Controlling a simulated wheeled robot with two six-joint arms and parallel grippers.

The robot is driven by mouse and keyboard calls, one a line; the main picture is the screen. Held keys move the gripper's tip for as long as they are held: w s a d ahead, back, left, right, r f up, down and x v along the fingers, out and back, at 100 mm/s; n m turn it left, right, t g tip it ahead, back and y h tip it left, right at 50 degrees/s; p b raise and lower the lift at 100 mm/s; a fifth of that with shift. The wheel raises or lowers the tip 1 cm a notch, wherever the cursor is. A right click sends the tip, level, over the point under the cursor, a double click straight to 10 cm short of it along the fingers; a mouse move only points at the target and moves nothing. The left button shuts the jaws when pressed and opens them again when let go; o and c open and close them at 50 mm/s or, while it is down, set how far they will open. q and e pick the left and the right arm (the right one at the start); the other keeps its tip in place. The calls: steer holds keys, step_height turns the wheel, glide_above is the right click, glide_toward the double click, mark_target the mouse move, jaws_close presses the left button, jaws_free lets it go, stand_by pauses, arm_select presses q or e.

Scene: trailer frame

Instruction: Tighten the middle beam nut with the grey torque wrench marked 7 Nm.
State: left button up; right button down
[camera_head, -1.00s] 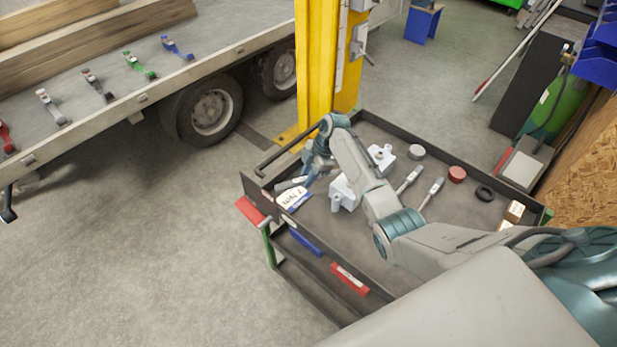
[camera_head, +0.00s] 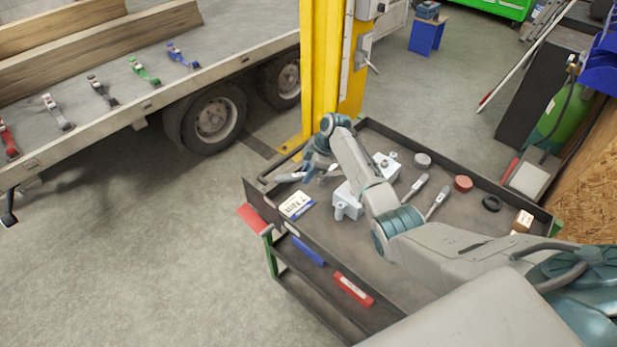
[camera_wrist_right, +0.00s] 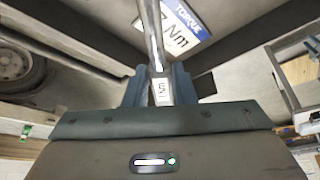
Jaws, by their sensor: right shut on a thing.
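My right gripper (camera_head: 312,170) is over the far left corner of the tool cart. In the right wrist view its two blue fingers (camera_wrist_right: 156,88) are shut on a slim grey metal wrench (camera_wrist_right: 152,40), which points away from the gripper. A small label on the wrench is too blurred to read surely. A white and blue card (camera_head: 297,205) reading 7 Nm lies below, and it also shows in the wrist view (camera_wrist_right: 183,28). I cannot make out a beam nut. My left gripper is not in view.
The cart (camera_head: 400,275) holds white-grey blocks (camera_head: 347,201), two other wrenches (camera_head: 437,203), a red round piece (camera_head: 463,184) and a black ring (camera_head: 491,203). A yellow post (camera_head: 320,70) stands behind it. Open floor (camera_head: 150,240) lies between cart and trailer (camera_head: 120,112).

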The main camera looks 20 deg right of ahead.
steer(key=shift+w+d+r+m+t+b, duration=0.15)
steer(key=shift+w+d+m+b, duration=0.1)
steer(key=shift+w, duration=0.3)
steer(key=shift+w+d+r+m+t+b, duration=0.15)
steer(key=shift+w+m, duration=0.1)
steer(key=shift+w, duration=0.25)
steer(key=shift+f, duration=0.1)
steer(key=shift+w+d+m+t+b, duration=0.15)
steer(key=shift+w+d+m+b, duration=0.25)
steer(key=shift+w+b, duration=0.3)
steer(key=shift+w+d+m+t+b, duration=0.15)
steer(key=shift+w+d+m+b, duration=0.15)
steer(key=shift+w+m+b, duration=0.35)
steer(key=shift+w, duration=0.1)
